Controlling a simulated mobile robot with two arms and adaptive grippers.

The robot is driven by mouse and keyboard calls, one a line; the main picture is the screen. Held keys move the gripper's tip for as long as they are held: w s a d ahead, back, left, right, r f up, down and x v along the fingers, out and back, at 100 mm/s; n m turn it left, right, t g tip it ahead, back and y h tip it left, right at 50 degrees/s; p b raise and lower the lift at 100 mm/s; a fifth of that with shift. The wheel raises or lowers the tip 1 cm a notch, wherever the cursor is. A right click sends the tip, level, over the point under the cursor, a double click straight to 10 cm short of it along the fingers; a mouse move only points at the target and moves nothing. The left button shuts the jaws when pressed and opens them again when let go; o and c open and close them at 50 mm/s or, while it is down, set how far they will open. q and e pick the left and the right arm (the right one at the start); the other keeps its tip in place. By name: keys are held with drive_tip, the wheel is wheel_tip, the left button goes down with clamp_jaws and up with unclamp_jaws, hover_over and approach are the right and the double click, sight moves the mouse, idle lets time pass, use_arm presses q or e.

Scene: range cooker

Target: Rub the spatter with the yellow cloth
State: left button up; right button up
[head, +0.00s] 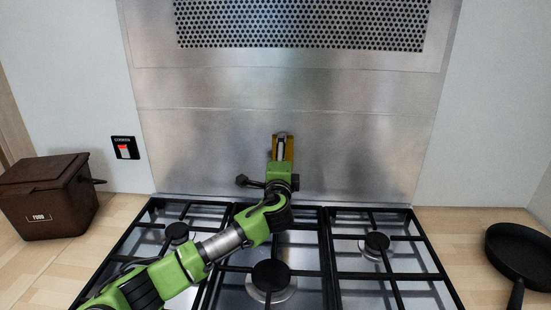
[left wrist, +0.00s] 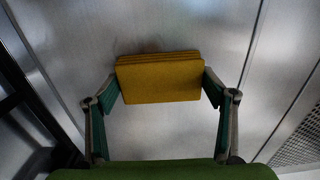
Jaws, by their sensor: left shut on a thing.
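The yellow cloth (head: 290,149) is a folded pad in front of the steel splashback (head: 210,140), above the back edge of the hob. My left gripper (head: 280,153) is shut on it, its arm reaching across the hob from the lower left. In the left wrist view the cloth (left wrist: 160,90) is pinched at both sides between the two fingers, with its folded layers at the upper edge. I cannot tell for sure whether the cloth touches the splashback. I see no clear spatter; the cloth and gripper may cover it. My right gripper is not in view.
The hob has black pan supports (head: 333,250) and burners (head: 376,243) below my arm. A brown lidded box (head: 45,200) stands on the left counter, a black pan (head: 520,255) on the right counter. A red switch (head: 124,148) is on the left wall. The splashback around the gripper is clear.

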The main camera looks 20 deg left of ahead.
sight(265, 157)
use_arm(q)
drive_tip(key=shift+w+d, duration=0.2)
drive_tip(key=shift+d, duration=0.4)
drive_tip(key=shift+w+d, duration=0.2)
drive_tip(key=shift+d, duration=0.4)
drive_tip(key=shift+s+a+f, duration=0.35)
drive_tip(key=shift+a, duration=0.9)
drive_tip(key=shift+s+a+f, duration=0.4)
drive_tip(key=shift+a, duration=0.85)
drive_tip(key=shift+s+a+f, duration=0.35)
drive_tip(key=shift+a, duration=0.9)
drive_tip(key=w+d+b, duration=0.1)
drive_tip(key=w+d, duration=0.1)
drive_tip(key=d, duration=0.5)
drive_tip(key=shift+d+b, duration=0.2)
drive_tip(key=shift+b, duration=0.15)
